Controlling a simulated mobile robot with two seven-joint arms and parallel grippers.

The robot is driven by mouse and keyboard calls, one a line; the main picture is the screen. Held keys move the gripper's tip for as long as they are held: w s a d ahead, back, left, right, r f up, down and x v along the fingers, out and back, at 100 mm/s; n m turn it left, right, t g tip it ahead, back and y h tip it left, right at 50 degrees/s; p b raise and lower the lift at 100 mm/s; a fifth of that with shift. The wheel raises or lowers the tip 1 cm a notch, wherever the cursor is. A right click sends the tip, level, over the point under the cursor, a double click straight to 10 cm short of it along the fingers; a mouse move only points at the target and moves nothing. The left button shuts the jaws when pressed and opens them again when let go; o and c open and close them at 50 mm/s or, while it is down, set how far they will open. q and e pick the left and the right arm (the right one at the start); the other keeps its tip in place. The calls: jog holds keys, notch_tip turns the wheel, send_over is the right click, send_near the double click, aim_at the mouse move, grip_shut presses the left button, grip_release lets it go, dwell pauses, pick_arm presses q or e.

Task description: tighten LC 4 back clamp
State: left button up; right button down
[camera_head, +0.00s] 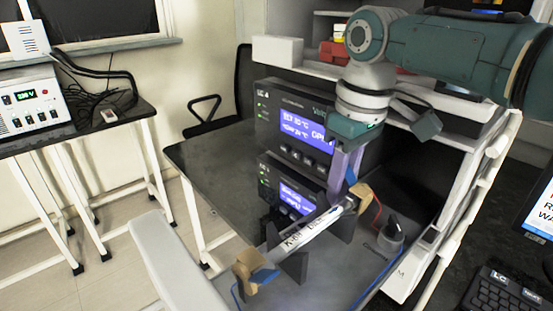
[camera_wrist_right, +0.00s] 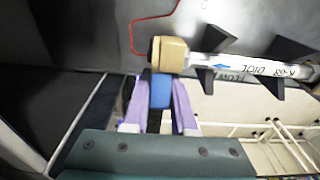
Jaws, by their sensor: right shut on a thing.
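The labelled column (camera_head: 305,232) lies on dark brackets in front of the stacked dark units (camera_head: 300,120); the upper unit's label looks like LC 4. A tan back clamp (camera_head: 363,194) sits at the column's far end, with a blue lever on it. My right gripper (camera_head: 344,180), with purple fingers, reaches down beside this clamp and is shut on the blue lever (camera_wrist_right: 161,91). In the right wrist view the lever is between the fingers, against the tan clamp (camera_wrist_right: 168,54). A front clamp (camera_head: 247,262) with a blue lever (camera_head: 265,275) is at the near end. My left gripper is out of view.
The dark table (camera_head: 205,155) has free room left of the units. A dark knob-like object (camera_head: 391,232) and thin red and blue lines lie near the column. A white shelf frame (camera_head: 455,215) borders the right, with a keyboard (camera_head: 500,295) beyond it.

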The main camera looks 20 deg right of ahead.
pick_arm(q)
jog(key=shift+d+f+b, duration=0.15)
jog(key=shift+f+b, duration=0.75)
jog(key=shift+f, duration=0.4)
pick_arm(e)
jog(key=shift+f+g, duration=0.3)
jog(key=shift+g, duration=0.4)
jog(key=c, duration=0.7)
grip_release()
jog(key=shift+r, duration=0.2)
notch_tip(320, 180, up, 10)
jog(key=shift+f+p, duration=0.15)
jog(key=shift+p, duration=0.4)
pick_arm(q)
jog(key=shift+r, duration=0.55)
